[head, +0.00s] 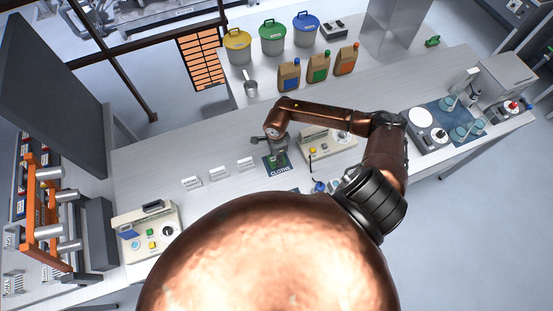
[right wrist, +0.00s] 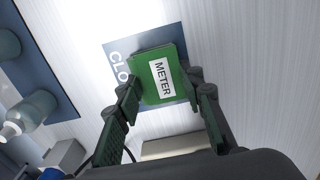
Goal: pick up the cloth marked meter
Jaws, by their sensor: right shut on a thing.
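The green cloth with a white METER label (right wrist: 155,92) shows in the right wrist view between the fingers of my right gripper (right wrist: 164,98). The gripper is shut on it. Behind the cloth is the dark blue mat lettered CLOTHS (right wrist: 118,62); I cannot tell whether the cloth still touches it. In the head view my right gripper (head: 278,150) is over the CLOTHS mat (head: 270,170), and the cloth is mostly hidden under it. My left gripper is not in view.
Small white cards (head: 218,173) stand left of the mat. A beige instrument (head: 318,147) sits close on its right, another (head: 145,235) at the left end. Farther right lies a blue mat (head: 462,108) with glassware.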

